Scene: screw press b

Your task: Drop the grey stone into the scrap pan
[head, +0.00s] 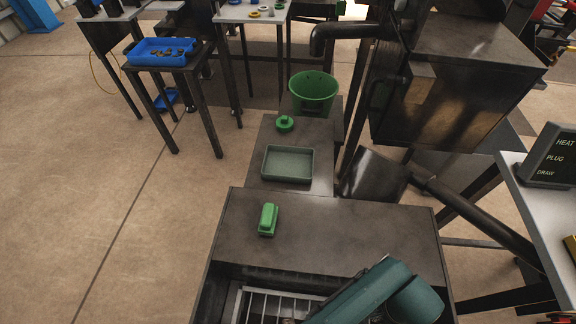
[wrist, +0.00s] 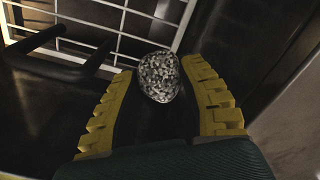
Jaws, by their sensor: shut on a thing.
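The grey stone (wrist: 160,76), speckled and rounded, is between the two yellow ridged fingers of my gripper (wrist: 163,100) in the wrist view. The gripper is shut on it. In the head view my teal arm covers the gripper and the stone at the lower right. A shallow, empty grey-green tray (head: 288,168) lies on the dark bench, beyond the near worktop; it looks like the scrap pan, but no label confirms this.
A white wire rack (wrist: 110,14) sits in the recess (head: 275,306) below my arm. A green block (head: 268,219) stands on the near worktop. A green knobbed piece (head: 285,124) and a green bucket (head: 313,92) are behind the tray. Dark machinery (head: 450,85) stands to the right.

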